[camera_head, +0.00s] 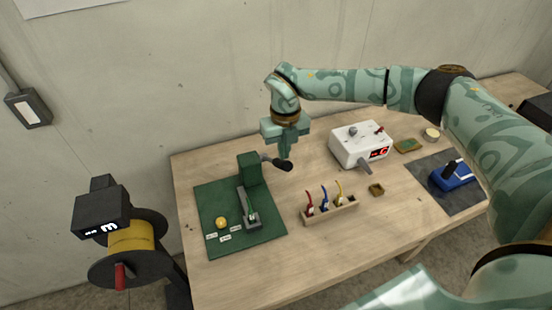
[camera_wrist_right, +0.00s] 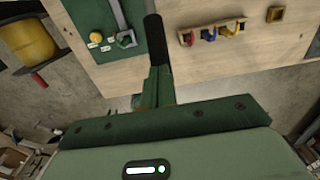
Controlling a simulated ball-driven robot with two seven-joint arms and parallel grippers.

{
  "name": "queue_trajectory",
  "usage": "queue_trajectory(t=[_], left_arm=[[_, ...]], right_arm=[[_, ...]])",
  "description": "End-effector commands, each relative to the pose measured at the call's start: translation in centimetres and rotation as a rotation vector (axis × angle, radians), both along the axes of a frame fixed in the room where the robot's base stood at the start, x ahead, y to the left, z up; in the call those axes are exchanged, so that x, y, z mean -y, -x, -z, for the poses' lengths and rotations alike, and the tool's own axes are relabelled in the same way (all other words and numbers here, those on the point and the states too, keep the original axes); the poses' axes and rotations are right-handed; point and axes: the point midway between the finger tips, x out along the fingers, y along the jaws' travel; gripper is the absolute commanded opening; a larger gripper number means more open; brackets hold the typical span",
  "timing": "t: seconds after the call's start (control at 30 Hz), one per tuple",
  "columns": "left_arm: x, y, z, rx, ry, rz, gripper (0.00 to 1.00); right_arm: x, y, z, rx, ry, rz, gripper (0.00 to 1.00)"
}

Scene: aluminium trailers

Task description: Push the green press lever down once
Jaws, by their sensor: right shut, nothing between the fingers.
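The green press (camera_head: 253,172) stands on a green mat (camera_head: 265,232) at the left of the wooden table. Its lever points right and ends in a black handle (camera_head: 280,164). My right gripper (camera_head: 287,152) is shut and empty, pointing down at the handle's outer end. In the right wrist view the dark handle (camera_wrist_right: 155,38) shows just beyond the shut fingers (camera_wrist_right: 157,88). I cannot tell whether the fingertips touch it. My left gripper is not in view.
A yellow dome (camera_head: 221,222) and small labels lie on the mat. A rack (camera_head: 330,213) with red, blue and yellow tools stands to its right. A white box with a red display (camera_head: 358,143) is behind. A spool stand (camera_head: 130,240) is off the table's left edge.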

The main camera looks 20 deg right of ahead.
Motion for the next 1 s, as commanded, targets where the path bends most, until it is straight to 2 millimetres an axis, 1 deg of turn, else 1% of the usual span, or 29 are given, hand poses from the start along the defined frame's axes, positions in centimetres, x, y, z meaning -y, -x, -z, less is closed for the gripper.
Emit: queue_trajectory(t=[0.1,1.0], left_arm=[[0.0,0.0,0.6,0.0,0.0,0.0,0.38],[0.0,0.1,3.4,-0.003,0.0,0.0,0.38]], right_arm=[[0.0,0.0,0.8,-0.001,0.0,0.0,0.0],[0.0,0.1,5.4,-0.002,0.001,0.0,0.0]])
